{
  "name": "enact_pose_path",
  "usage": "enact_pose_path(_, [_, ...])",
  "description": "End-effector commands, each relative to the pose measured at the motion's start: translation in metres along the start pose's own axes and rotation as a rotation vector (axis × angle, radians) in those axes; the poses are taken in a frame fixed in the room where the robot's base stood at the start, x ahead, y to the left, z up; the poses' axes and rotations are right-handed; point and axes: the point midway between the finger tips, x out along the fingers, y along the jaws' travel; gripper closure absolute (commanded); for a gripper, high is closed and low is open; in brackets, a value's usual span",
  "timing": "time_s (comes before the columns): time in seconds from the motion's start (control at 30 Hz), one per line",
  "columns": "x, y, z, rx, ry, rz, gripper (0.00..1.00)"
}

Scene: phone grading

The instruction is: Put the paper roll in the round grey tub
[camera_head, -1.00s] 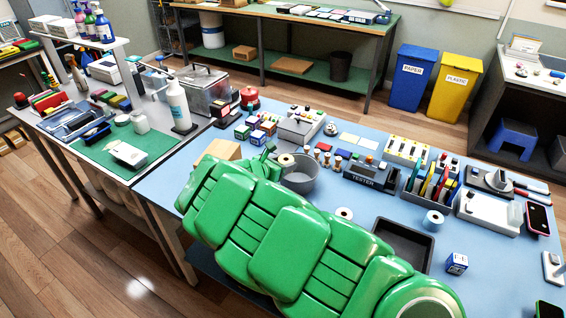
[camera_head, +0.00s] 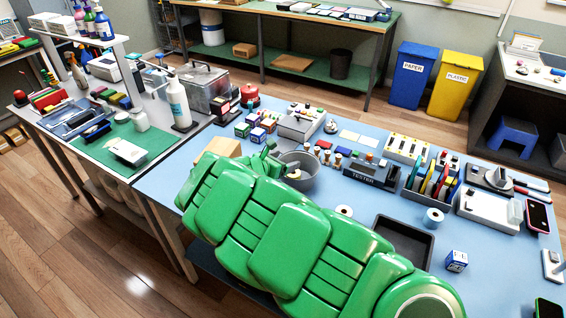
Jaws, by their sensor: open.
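The round grey tub (camera_head: 311,178) stands on the blue table, just right of the end of my green arm. A cream paper roll (camera_head: 293,175) shows inside the tub, low at its left side. My gripper (camera_head: 277,162) is open at the tub's left rim, above and left of the roll. My arm hides the tub's near left side and part of the gripper. A white roll (camera_head: 344,211) lies on the table right of my arm. Another roll with blue sides (camera_head: 433,217) stands farther right.
A dark open tray (camera_head: 404,239) lies right of my arm, with a small blue-white box (camera_head: 456,261) beside it. A cardboard box (camera_head: 221,147) is left of my gripper.

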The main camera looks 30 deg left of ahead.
Motion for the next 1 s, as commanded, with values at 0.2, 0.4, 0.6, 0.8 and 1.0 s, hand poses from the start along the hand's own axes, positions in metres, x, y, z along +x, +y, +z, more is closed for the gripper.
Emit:
enact_pose_path(0.2, [-0.029, 0.001, 0.005, -0.001, -0.002, 0.003, 0.21])
enact_pose_path(0.4, [-0.059, 0.001, 0.005, -0.001, -0.002, 0.003, 0.21])
enact_pose_path(0.6, [-0.089, 0.001, 0.004, -0.001, 0.000, 0.004, 0.21])
enact_pose_path(0.8, [-0.112, 0.001, 0.004, 0.000, -0.001, 0.004, 0.21])
enact_pose_path(1.0, [-0.121, 0.000, 0.004, 0.001, -0.001, 0.001, 0.21])
